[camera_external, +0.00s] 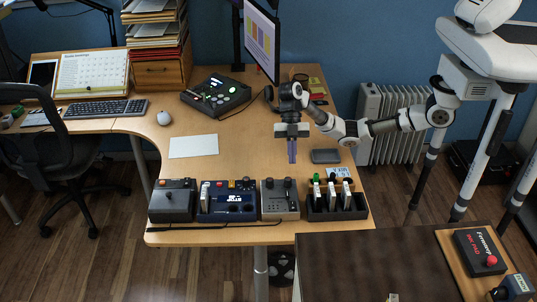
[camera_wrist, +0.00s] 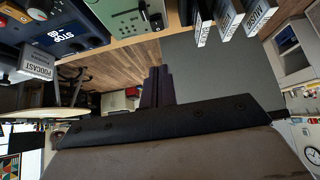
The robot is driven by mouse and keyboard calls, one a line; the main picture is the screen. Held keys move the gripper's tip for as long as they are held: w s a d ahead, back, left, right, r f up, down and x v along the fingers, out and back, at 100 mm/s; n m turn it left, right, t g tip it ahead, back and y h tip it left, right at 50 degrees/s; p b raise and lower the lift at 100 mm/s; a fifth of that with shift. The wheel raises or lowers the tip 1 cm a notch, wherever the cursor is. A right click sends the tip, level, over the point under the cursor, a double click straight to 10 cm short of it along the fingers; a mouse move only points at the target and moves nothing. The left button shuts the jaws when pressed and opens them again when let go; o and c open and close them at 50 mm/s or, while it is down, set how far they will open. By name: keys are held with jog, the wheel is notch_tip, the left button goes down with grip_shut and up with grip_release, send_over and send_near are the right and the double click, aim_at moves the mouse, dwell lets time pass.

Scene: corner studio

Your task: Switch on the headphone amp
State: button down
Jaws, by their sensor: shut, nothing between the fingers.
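A small grey box with knobs and a lever on its top (camera_external: 280,210) stands at the table's front edge, between a blue console (camera_external: 227,207) and a dark tray of cartridges. It may be the headphone amp; I can read no label on it.
The dark cartridge tray (camera_external: 325,214) is right of the grey box. A black joystick box (camera_external: 172,207) stands left of the blue console. A monitor (camera_external: 262,40) rises behind my gripper. A paper sheet (camera_external: 193,146) lies on the table, with clear wood around it.

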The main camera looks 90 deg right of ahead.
jog(key=p, duration=0.2)
send_over(292, 202)
jog(key=f, duration=0.5)
jog(key=d+f, duration=0.1)
jog(key=f, duration=0.1)
jog(key=shift+f, duration=0.25)
notch_tip(292, 202, down, 3)
jog(key=shift+d+f+p, duration=0.15)
jog(key=shift+p, duration=0.2)
jog(key=shift+f, duration=0.45)
jog(key=shift+f, duration=0.1)
jog(key=shift+d+f+b, duration=0.1)
jog(key=shift+f+b, duration=0.3)
jog(key=shift+r, duration=0.2)
jog(key=shift+r+p, duration=0.75)
